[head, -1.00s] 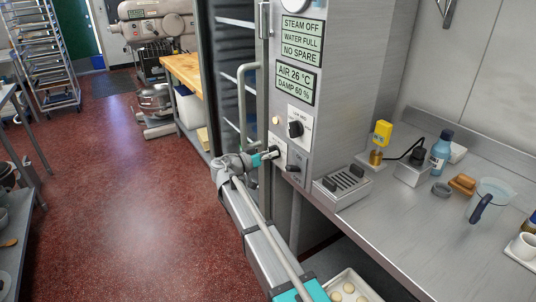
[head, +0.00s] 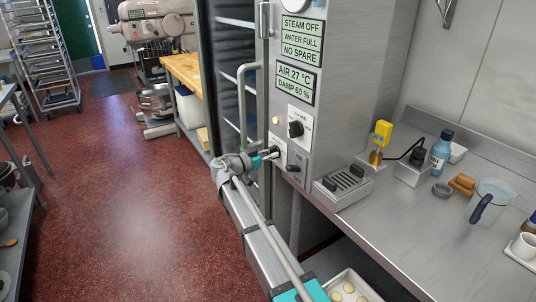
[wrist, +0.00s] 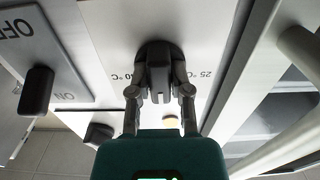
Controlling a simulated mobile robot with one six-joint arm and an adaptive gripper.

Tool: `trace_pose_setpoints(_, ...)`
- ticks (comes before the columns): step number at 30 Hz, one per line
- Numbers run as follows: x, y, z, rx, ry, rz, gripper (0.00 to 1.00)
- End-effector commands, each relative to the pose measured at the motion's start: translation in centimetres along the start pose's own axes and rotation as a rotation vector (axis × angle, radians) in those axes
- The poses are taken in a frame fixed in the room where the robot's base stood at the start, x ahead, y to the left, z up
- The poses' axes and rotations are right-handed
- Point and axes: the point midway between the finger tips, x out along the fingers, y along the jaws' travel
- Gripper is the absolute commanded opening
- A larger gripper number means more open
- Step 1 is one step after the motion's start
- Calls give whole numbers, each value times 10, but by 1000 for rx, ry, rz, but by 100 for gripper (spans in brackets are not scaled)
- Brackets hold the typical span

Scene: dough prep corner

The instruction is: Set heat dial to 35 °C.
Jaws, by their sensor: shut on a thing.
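The heat dial (wrist: 158,54) is a dark round knob with a raised grip bar on a pale plate in the wrist view. A 25 °C mark shows upside down to its right and another °C mark, partly hidden, to its left. My gripper (wrist: 159,84) has its two grey fingers closed on either side of the bar. In the head view my gripper (head: 272,153) is at the front of the steel cabinet and largely hides the dial. The cabinet's readout (head: 295,82) shows AIR 27 °C and DAMP 60 %. I cannot read the dial's exact setting.
Another black knob (head: 296,129) sits above my gripper and a dark switch (head: 293,168) to its lower right. A door handle (head: 243,100) stands close on the left. The steel counter (head: 410,225) holds a jug and a blue bottle. The red floor at left is clear.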

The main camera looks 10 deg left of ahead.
Motion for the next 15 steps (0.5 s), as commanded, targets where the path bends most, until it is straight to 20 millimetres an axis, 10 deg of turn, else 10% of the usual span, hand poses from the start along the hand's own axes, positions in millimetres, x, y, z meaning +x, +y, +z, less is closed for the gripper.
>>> trace_pose_setpoints(15, 0, 0, 0, 282, -1, 0, 0)
